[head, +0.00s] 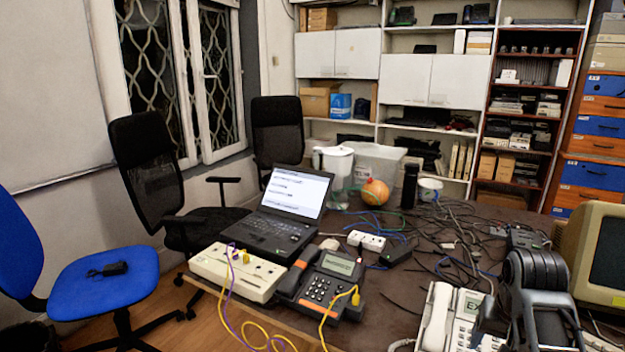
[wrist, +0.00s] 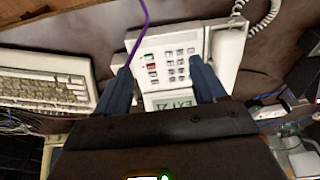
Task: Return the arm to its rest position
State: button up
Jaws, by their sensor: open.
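My gripper (wrist: 161,68) shows in the wrist view with its two dark blue fingers spread apart. Nothing is held between them. A white desk phone (wrist: 172,62) with a keypad and a display lies beyond and between the fingers, its handset at the right. A purple cable (wrist: 144,22) runs from the top edge down to near the left finger; I cannot tell whether it touches. In the head view, my dark grey arm fills the lower right, beside the white phone (head: 466,310); the fingertips are not clear there.
On the brown table (head: 395,290) are a dark phone (head: 322,284) with a yellow cable, a beige box (head: 238,272), a laptop (head: 284,215), tangled cables and a monitor (head: 605,250) at right. A keyboard (wrist: 45,88) is left in the wrist view. Chairs stand left.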

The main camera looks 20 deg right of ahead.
jog(key=s+a+f+n+t+h, duration=0.2)
jog(key=s+a+f+n+t, duration=0.3)
jog(key=s+a+f, duration=0.55)
jog(key=s+a+r+n+t+y, duration=0.1)
jog(key=s+a+r+n+t, duration=0.15)
jog(key=s+a+r, duration=0.35)
jog(key=s+a+r+n+t+y, duration=0.1)
jog(key=s+a+r+t, duration=0.2)
jog(key=a, duration=0.4)
jog(key=s+a+r+n+t+y, duration=0.1)
jog(key=s+a+r+t+y, duration=0.1)
jog(key=s+a+r, duration=0.3)
jog(key=s+r, duration=0.3)
jog(key=r, duration=0.2)
jog(key=shift+s, duration=0.2)
jog(key=shift+a+n+t, duration=0.1)
jog(key=shift+n+t, duration=0.15)
